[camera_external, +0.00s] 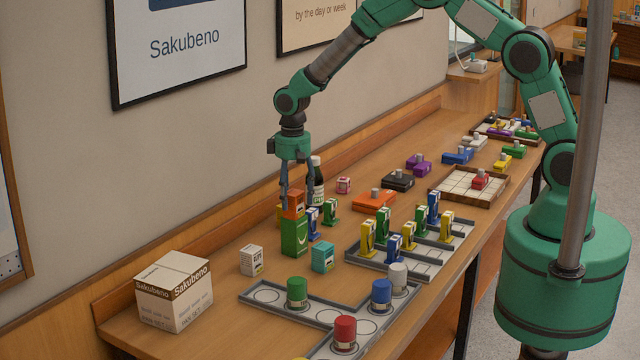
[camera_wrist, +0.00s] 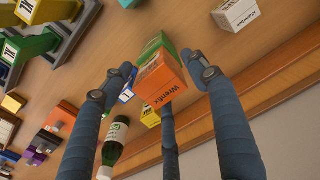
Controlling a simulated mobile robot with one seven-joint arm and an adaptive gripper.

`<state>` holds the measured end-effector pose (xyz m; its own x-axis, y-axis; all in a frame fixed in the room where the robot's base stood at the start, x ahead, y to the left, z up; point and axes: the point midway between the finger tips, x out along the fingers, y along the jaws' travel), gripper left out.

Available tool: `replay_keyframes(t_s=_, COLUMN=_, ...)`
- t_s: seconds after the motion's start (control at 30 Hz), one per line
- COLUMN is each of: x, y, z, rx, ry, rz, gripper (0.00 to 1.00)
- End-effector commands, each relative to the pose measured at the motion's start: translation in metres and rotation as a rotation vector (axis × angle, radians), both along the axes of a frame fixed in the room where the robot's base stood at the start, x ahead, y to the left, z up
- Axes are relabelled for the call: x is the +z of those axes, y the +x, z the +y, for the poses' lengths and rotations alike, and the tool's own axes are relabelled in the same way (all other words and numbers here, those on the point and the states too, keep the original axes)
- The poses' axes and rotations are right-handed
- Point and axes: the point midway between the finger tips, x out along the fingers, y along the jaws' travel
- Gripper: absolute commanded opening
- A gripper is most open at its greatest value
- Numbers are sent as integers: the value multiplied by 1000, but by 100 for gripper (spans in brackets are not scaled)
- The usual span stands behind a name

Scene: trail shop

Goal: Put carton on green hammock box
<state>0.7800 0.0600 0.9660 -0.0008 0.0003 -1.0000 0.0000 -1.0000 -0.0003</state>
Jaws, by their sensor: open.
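A small orange carton (camera_external: 295,204) sits upright on top of a tall green box (camera_external: 294,238), which looks like the green hammock box. In the wrist view the orange carton (camera_wrist: 161,82) shows its lettered orange face, with the green box (camera_wrist: 156,44) behind it. My gripper (camera_external: 294,190) points down over the carton. Its fingers are spread around the carton, with visible gaps at the left and right in the wrist view. The green box's lettering is hard to read.
A dark bottle (camera_external: 317,182), a teal box (camera_external: 322,257) and a small white carton (camera_external: 251,261) stand close by. A larger Sakubeno box (camera_external: 174,291) is at the front left. Grey trays with cylinders (camera_external: 297,292) and coloured figures (camera_external: 383,225) lie right and in front.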

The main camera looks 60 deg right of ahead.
Motion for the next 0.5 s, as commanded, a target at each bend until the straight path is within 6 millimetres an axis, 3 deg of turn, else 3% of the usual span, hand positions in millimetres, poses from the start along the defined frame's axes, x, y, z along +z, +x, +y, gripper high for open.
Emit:
replay_keyframes(t_s=0.27, x=20, y=1, z=0, rx=0, ry=0, rz=-3, gripper=59)
replay_keyframes(t_s=0.5, x=56, y=1, z=0, rx=0, ry=0, rz=-3, gripper=59)
